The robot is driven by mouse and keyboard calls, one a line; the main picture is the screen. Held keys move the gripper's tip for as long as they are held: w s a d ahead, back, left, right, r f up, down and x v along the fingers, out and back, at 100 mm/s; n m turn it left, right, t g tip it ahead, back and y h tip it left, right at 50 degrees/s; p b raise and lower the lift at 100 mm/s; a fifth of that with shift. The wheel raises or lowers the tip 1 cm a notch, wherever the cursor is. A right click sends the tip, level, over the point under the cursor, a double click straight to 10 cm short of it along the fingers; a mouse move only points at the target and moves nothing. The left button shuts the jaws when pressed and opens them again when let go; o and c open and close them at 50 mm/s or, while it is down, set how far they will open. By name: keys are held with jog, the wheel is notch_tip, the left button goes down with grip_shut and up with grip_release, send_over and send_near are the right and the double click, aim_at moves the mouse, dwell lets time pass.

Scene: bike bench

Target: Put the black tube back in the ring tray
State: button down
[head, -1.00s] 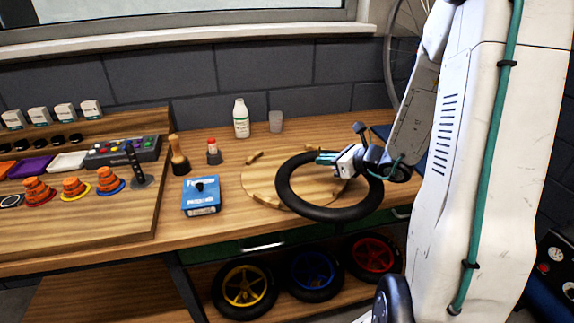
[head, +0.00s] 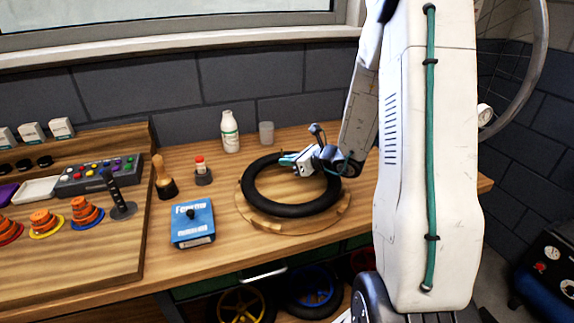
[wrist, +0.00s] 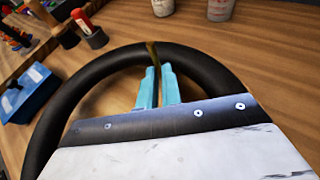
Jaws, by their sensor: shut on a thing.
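The black tube (head: 292,210) is a ring lying roughly level over the round wooden ring tray (head: 320,222) on the bench. The tray's rim shows around the tube's front and sides; I cannot tell whether the tube touches it. My gripper (head: 290,161) is at the tube's far right side, shut on the tube. In the wrist view the teal fingers of my gripper (wrist: 155,82) are close together inside the loop of the tube (wrist: 88,75), with a thin brown strip by their tips. The exact grip point is hidden.
A blue box (head: 193,224) stands left of the tray. A wooden-handled tool (head: 162,180), a red-capped bottle (head: 201,172), a white bottle (head: 230,132) and a cup (head: 266,133) stand behind. Coloured wheels (head: 242,303) sit below the bench.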

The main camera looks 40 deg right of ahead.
notch_tip(320, 180, down, 2)
jog(key=shift+f, duration=0.1)
jog(key=c, duration=1.6)
grip_release()
